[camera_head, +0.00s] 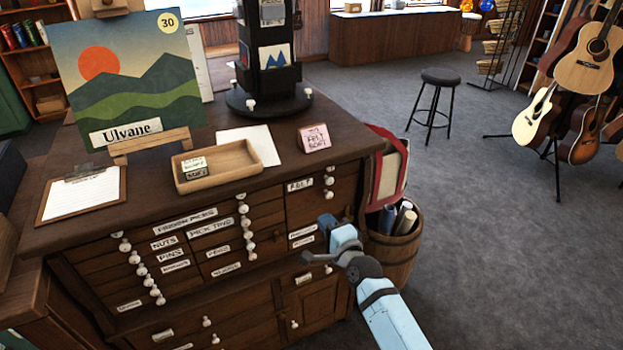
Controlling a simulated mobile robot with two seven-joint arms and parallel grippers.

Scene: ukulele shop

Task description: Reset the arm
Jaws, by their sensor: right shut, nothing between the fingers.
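My right arm (388,312) comes in from the bottom right, pale blue with dark grey joints. Its gripper (327,225) is shut and empty, in front of the right side of the wooden drawer cabinet (250,282). It overlaps the cabinet's front near the small right-hand drawers; whether it touches the front is hard to tell. The fingertips are small and partly hidden by the wrist. My left gripper and arm are not in view.
On the cabinet top are a wooden tray (215,180), clipboard (82,193), landscape picture (130,85), pink card (314,138) and black rotating stand (268,97). A barrel (395,262) stands right of the cabinet. Open floor (500,250) lies right, with a stool (440,78) and guitars (587,60) beyond.

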